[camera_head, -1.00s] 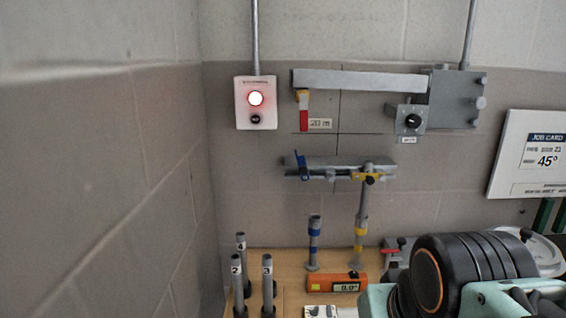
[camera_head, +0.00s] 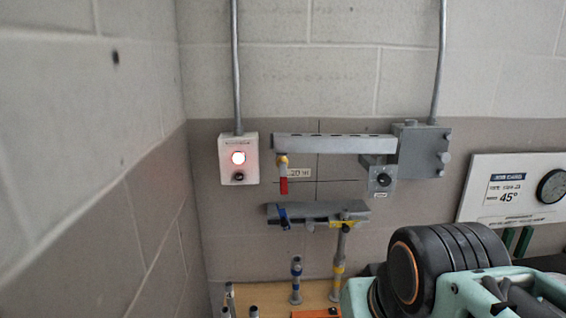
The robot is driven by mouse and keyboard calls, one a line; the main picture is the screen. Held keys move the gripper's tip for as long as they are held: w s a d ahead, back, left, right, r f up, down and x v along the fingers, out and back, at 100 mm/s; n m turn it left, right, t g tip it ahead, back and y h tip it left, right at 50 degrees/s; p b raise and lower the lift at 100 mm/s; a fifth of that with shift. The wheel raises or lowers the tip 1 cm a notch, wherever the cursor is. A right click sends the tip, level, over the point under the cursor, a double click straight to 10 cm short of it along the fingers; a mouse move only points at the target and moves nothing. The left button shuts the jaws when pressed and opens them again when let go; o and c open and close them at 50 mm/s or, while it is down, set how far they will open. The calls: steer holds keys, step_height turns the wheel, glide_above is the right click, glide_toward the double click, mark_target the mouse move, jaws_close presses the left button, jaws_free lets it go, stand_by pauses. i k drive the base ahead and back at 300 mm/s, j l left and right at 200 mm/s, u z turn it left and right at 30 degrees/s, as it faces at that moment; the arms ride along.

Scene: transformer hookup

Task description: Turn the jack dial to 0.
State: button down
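A small grey box with a round black dial (camera_head: 383,180) is on the wall, under the right end of a grey horizontal bar (camera_head: 335,144). I take this to be the jack dial. A small label (camera_head: 380,195) is below it, but it is too small to read, as is the dial's setting. My arm (camera_head: 440,262), with black rounded links and an orange ring, fills the lower right. It is below and right of the dial, apart from it. My gripper is not visible.
A grey bracket (camera_head: 318,212) with blue and yellow clamps is below the bar. A job card board (camera_head: 515,190) reading 45° is at right. Posts (camera_head: 296,280) stand on the wooden bench.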

mark_target(384, 179)
steer(key=k+l+z, duration=0.25)
steer(key=l, duration=0.15)
steer(key=l+z, duration=0.2)
steer(key=l, duration=0.5)
steer(key=i+l+z, duration=0.15)
steer(key=l, duration=0.15)
steer(key=k+j, duration=0.1)
steer(key=j, duration=0.35)
steer(key=k+u, duration=0.05)
steer(key=k, duration=0.05)
